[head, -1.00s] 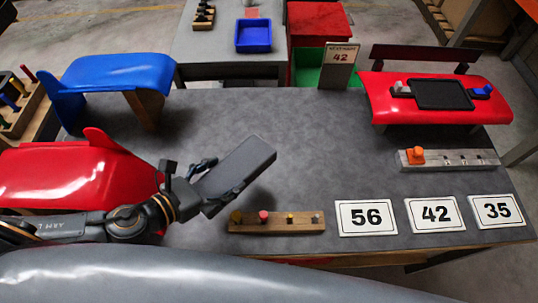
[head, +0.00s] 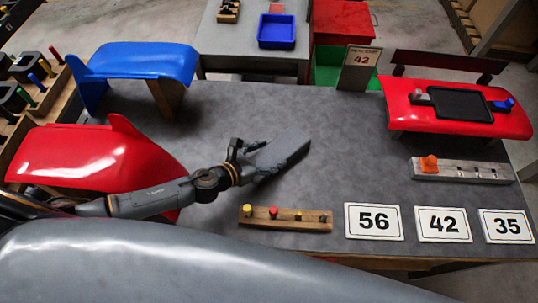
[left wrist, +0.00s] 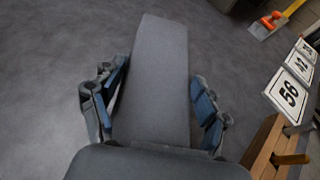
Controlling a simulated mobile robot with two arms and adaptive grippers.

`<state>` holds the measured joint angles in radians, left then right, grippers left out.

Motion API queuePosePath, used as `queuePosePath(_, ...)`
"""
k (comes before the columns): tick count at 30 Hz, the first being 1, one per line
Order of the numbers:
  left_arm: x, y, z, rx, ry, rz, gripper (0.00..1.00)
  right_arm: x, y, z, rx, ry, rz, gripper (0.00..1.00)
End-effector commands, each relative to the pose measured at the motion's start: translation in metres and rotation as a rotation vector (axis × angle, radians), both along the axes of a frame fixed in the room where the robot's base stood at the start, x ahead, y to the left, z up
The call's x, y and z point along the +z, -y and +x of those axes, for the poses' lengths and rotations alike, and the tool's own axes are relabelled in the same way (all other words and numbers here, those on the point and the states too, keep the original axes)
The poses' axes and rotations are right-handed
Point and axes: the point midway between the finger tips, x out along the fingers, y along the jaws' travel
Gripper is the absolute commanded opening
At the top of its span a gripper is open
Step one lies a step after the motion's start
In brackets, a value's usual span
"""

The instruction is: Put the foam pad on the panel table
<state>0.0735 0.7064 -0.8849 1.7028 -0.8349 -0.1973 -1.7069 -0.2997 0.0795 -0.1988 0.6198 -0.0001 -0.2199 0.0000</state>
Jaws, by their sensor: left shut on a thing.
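The foam pad (head: 283,150) is a flat dark grey slab. My left gripper (head: 248,160) is shut on its near end, and the far end points away to the upper right over the grey table (head: 340,125). In the left wrist view the pad (left wrist: 158,75) lies between the two blue-padded fingers (left wrist: 160,105), with bare table around it. I cannot tell whether the pad touches the tabletop. My right gripper is not in view.
Red (head: 90,160) and blue (head: 140,62) panels stand at the left. A wooden peg strip (head: 285,226) and number cards (head: 374,222) line the front edge. A metal block (head: 465,171) and red stand (head: 455,122) are at the right. The table's middle is clear.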

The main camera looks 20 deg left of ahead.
Motion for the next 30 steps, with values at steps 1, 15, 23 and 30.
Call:
queuePosePath(1, -0.0038, -0.0002, 0.0004, 0.002, 0.001, 0.000, 0.48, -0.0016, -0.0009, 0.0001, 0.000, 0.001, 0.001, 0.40)
queuePosePath(15, -0.0064, -0.0004, 0.0002, 0.000, 0.002, 0.001, 0.93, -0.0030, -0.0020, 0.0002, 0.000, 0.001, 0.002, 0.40)
queuePosePath(23, -0.0062, -0.0005, 0.0002, 0.000, 0.002, 0.001, 0.97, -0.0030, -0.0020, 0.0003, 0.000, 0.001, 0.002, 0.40)
queuePosePath(30, -0.0033, -0.0030, -0.0031, 0.000, 0.000, 0.002, 0.97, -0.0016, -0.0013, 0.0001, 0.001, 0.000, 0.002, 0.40)
